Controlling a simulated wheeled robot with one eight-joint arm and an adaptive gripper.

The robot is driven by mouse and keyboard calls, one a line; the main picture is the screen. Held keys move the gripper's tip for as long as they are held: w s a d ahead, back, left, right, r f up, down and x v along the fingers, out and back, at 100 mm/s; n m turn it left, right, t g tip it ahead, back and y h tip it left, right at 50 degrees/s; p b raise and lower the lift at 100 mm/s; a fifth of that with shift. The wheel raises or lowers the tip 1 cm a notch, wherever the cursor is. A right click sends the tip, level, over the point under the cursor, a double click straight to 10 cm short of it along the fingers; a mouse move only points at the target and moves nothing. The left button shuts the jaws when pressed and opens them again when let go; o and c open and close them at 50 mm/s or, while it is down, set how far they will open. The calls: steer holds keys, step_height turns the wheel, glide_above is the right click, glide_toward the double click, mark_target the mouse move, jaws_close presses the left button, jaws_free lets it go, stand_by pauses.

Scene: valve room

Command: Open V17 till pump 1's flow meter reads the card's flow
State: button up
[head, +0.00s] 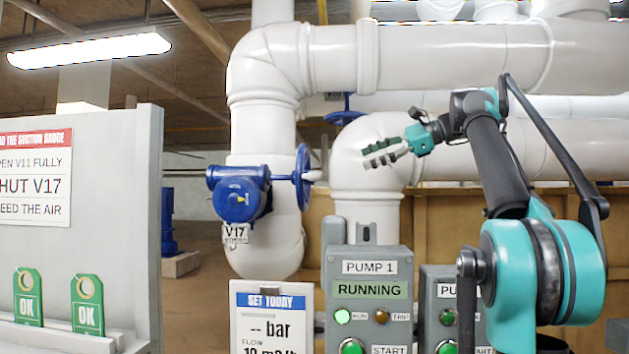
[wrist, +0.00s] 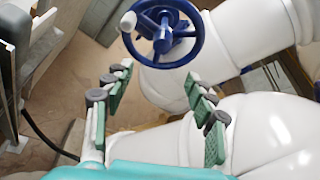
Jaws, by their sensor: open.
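V17 is a blue valve (head: 238,195) on the white pipe, with a V17 tag (head: 235,233) below it. Its blue handwheel (head: 303,178) stands on its right side, nearly edge-on. My gripper (head: 385,152) is open and empty, to the right of the handwheel and apart from it. In the wrist view my open fingers (wrist: 157,80) point toward a blue handwheel (wrist: 165,48) with a white knob, which looks like V17's. The SET TODAY card (head: 270,302) shows "-- bar" and a flow line that is partly cut off. I cannot see a flow meter.
The pump 1 panel (head: 368,290) reads RUNNING with its green lamp lit. A second panel (head: 445,285) stands beside it. Another blue handwheel (head: 345,117) is farther back. A board (head: 75,245) with a sign and green OK tags stands left. Large white pipes surround my gripper.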

steer(key=x, duration=1.7)
steer(key=shift+w+a+f, duration=0.1)
steer(key=shift+w+a, duration=0.1)
steer(key=shift+w, duration=0.15)
jaws_close()
